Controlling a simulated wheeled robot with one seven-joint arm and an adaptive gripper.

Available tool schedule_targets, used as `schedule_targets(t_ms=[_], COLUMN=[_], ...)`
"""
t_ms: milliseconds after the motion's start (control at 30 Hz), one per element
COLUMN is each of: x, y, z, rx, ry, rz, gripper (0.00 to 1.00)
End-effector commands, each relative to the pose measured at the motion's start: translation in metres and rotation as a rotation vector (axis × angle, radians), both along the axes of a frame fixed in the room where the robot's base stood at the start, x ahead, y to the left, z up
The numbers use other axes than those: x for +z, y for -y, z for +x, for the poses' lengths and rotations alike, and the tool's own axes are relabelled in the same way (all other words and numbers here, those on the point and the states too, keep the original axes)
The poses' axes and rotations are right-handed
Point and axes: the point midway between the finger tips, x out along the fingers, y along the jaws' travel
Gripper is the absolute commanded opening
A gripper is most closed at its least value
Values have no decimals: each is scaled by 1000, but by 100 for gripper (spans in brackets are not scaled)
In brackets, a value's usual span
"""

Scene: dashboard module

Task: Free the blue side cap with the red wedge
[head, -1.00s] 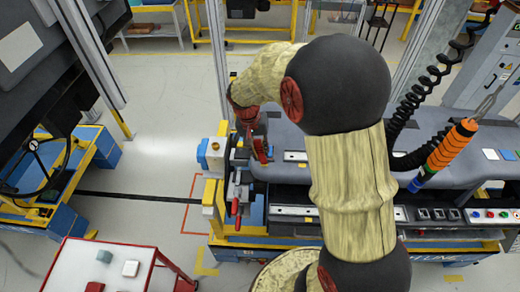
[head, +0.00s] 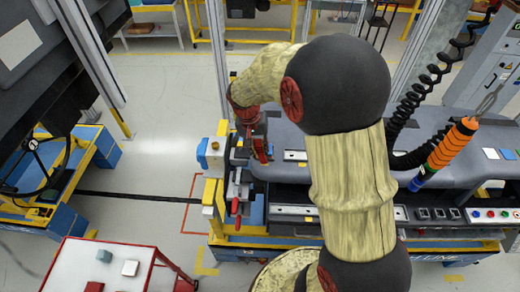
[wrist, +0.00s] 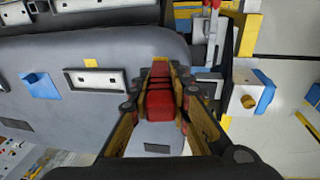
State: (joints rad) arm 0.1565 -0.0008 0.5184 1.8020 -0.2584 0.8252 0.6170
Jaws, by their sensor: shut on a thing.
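My gripper (wrist: 160,78) is shut on the red wedge (wrist: 158,102), which sits between its fingers in the wrist view. In the head view my gripper (head: 261,150) is low over the left end of the dashboard, partly hidden by my arm. A blue part (wrist: 265,91) with a pale block and yellow knob stands off that end; it also shows in the head view (head: 202,153). Another blue piece (wrist: 40,86) lies on the dashboard face. I cannot tell which is the side cap, nor whether the wedge tip touches anything.
The grey dashboard (wrist: 110,48) fills much of the wrist view. Clamps with red handles (head: 236,206) stand beside its left end. A red-edged cart (head: 75,262) stands front left.

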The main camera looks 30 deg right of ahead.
Motion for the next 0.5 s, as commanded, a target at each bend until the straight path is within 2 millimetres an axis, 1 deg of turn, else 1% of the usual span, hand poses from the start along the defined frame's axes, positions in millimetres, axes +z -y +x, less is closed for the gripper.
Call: schedule_targets(t_ms=[133, 500], x=[5, 35], y=[0, 0], z=[-2, -1], rx=[0, 0], ry=[-5, -2], rz=[1, 0], gripper=[0, 0])
